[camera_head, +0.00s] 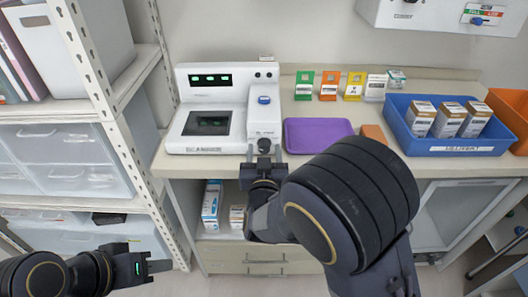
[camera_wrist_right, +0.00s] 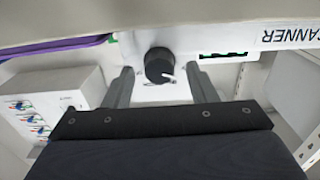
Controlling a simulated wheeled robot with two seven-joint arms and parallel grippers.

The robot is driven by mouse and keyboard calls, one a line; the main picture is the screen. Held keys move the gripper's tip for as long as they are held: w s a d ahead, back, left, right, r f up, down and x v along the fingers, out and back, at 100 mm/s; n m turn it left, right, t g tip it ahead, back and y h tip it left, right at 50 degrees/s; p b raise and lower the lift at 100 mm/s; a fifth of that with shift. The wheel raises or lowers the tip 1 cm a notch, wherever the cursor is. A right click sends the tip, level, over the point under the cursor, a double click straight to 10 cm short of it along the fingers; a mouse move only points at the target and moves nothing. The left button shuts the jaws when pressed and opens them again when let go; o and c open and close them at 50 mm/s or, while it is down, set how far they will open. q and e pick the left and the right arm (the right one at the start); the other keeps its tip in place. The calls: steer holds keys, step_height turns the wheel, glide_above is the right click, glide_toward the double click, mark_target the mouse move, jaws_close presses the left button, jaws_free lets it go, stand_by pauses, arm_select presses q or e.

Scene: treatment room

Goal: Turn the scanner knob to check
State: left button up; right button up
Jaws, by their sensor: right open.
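The white scanner (camera_head: 180,135) stands on the counter at centre left, with green digits on its display and the label SCANNER on its front. Its black knob (camera_head: 264,144) is low on the right part of the front. In the right wrist view the round knob (camera_wrist_right: 158,62) has a pale pointer and lies between my two fingertips, with gaps on both sides. My right gripper (camera_head: 264,157) is open in front of the knob. It also shows in the right wrist view (camera_wrist_right: 159,80). My left gripper (camera_head: 158,266) is low at left, away from the scanner; its finger opening is unclear.
A blue button (camera_head: 264,100) sits on the scanner's upper right. A purple tray (camera_head: 300,148) lies to its right, and a blue bin (camera_head: 470,150) with boxes stands farther right. Coloured cards stand behind the tray. A white shelf rack (camera_head: 140,150) borders the left side.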

steer(key=shift+c, duration=0.2)
steer(key=c, duration=0.9)
steer(key=shift+f+m+b, duration=0.15)
steer(key=shift+m+b, duration=0.45)
steer(key=shift+b, duration=0.35)
steer(key=m+b, duration=0.4)
steer(key=b, duration=0.1)
steer(key=m+b, duration=0.8)
steer(key=b, duration=0.1)
steer(key=shift+d+f+b, duration=0.2)
steer(key=shift+d+b, duration=0.05)
steer(key=shift+b, duration=0.05)
steer(key=m+b, duration=0.2)
steer(key=m, duration=0.1)
steer(key=shift+b, duration=0.35)
steer(key=shift+r+m+b, duration=0.1)
steer(key=shift+m+b, duration=0.55)
steer(key=shift+m, duration=0.15)
